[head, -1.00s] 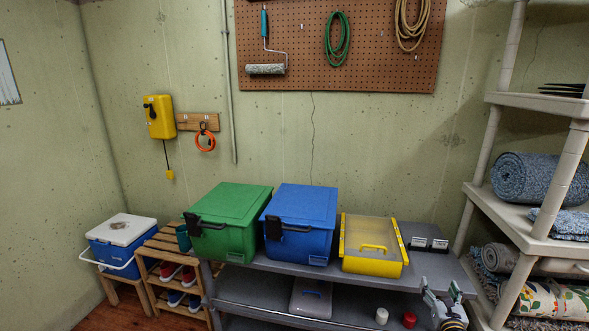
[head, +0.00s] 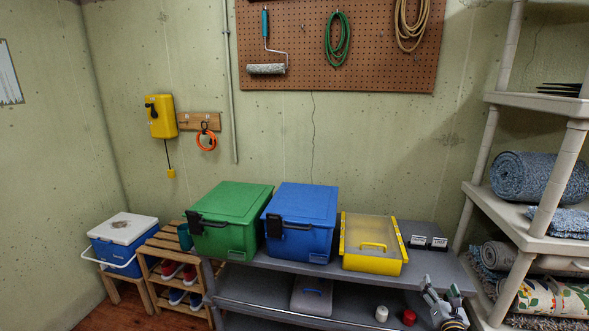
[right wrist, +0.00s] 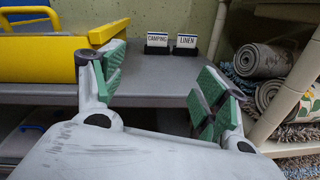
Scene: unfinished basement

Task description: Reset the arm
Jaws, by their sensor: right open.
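My right gripper (head: 443,296) is at the lower right of the head view, in front of the right end of the grey shelf. Its fingers are spread and nothing is between them. In the right wrist view its green-padded fingers (right wrist: 158,90) stand wide apart, facing the shelf top and two small signs reading CAMPING (right wrist: 158,42) and LINEN (right wrist: 186,43). My left gripper is not in view.
The grey shelf (head: 445,262) holds a green bin (head: 232,215), a blue bin (head: 303,205) and a yellow clear-lidded box (head: 373,264). A white rack (head: 512,228) with rolled rugs (head: 538,177) stands close on the right. White and red cylinders (head: 381,313) (head: 409,317) are on the lower shelf.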

